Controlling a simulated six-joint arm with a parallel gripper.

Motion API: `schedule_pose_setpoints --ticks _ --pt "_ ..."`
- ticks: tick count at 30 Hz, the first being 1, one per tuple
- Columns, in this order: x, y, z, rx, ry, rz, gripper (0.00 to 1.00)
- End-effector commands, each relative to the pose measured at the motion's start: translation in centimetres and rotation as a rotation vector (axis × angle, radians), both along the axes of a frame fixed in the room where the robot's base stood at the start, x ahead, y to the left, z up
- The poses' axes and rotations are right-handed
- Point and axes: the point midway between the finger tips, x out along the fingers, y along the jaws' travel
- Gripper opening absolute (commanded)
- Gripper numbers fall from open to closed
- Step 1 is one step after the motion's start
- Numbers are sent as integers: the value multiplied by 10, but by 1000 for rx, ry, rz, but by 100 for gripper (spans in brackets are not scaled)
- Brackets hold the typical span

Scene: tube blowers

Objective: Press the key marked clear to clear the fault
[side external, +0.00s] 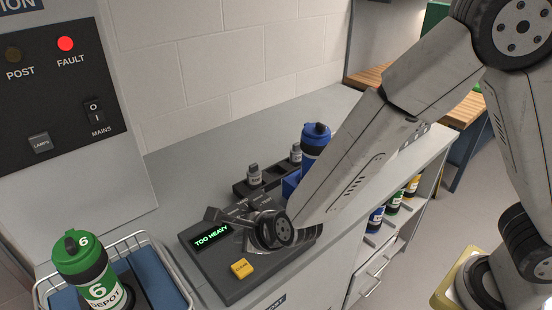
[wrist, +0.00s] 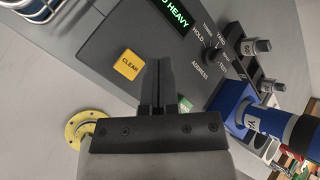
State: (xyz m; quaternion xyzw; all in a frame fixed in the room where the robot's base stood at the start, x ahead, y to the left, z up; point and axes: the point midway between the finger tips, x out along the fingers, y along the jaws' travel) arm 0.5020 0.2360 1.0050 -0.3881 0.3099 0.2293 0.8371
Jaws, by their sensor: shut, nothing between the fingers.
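The yellow key marked CLEAR (side external: 241,268) sits at the front of a dark control panel (side external: 225,286). The panel's display (side external: 212,235) reads TOO HEAVY in green. In the wrist view, the CLEAR key (wrist: 128,64) lies up and left of my gripper (wrist: 158,62), apart from its fingertips in the picture. My fingers are shut with nothing between them, over the panel. A green key (wrist: 184,104) is partly hidden beside the fingers. A red FAULT lamp (side external: 65,44) glows on the wall panel. In the side view, my wrist covers the panel's right part and hides the fingertips.
A rotary knob (wrist: 213,54) stands on the panel near the fingers. A green-and-white tube marked 6 (side external: 90,275) stands in a wire basket (side external: 160,238) at the left. A blue tube (side external: 315,142) and small grey-topped tubes (side external: 254,174) stand behind the panel.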

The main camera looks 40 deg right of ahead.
Motion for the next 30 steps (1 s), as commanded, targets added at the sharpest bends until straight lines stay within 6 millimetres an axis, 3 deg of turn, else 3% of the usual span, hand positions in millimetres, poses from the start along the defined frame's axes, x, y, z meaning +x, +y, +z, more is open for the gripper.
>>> schedule_pose_setpoints --ticks 18,30 --pt "0 0 -61 -1 3 1 0" --pt "0 0 -73 1 -1 1 0"
